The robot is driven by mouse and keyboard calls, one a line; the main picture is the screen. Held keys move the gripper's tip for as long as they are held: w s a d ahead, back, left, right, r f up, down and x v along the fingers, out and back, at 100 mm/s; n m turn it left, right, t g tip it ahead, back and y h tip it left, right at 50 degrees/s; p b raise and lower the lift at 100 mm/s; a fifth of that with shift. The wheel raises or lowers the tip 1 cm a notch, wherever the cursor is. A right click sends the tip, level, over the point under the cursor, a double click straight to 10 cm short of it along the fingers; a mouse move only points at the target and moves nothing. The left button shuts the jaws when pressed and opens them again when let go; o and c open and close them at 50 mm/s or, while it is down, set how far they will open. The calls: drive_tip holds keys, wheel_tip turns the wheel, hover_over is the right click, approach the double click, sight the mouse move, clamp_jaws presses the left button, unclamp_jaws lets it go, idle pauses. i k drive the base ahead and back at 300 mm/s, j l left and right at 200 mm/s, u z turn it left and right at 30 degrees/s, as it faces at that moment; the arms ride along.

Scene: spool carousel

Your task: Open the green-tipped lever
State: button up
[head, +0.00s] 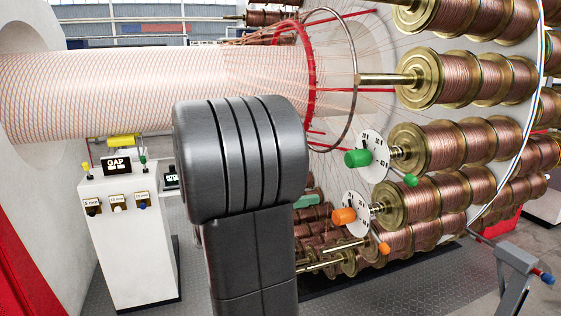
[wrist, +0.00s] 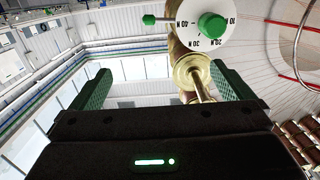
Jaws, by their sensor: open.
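A green-tipped lever (wrist: 149,19) sticks out sideways from a white dial (wrist: 240,20) with a green knob (wrist: 212,25) and an N scale. In the head view the same dial (head: 372,140) carries its green knob (head: 357,158), and the lever's green tip (head: 411,180) shows at lower right. My gripper (wrist: 160,88) is open and empty, its green fingers spread; the dial and lever are beyond the fingertips, apart from them. In the head view my arm hides most of the gripper. A small green-topped stick (head: 143,160) also stands on the console.
Several copper spools (head: 455,145) crowd the right. An orange knob (head: 343,216) with its own dial and orange tip (head: 384,248) sits below the green one. A white console (head: 125,235) marked GAP stands left. A grey stand (head: 518,275) is at lower right.

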sight(409, 180)
drive_tip(key=z, duration=2.4)
drive_tip(key=i+z, duration=0.1)
drive_tip(key=i, duration=1.35)
drive_tip(key=l, duration=0.15)
drive_tip(key=k+u, duration=0.05)
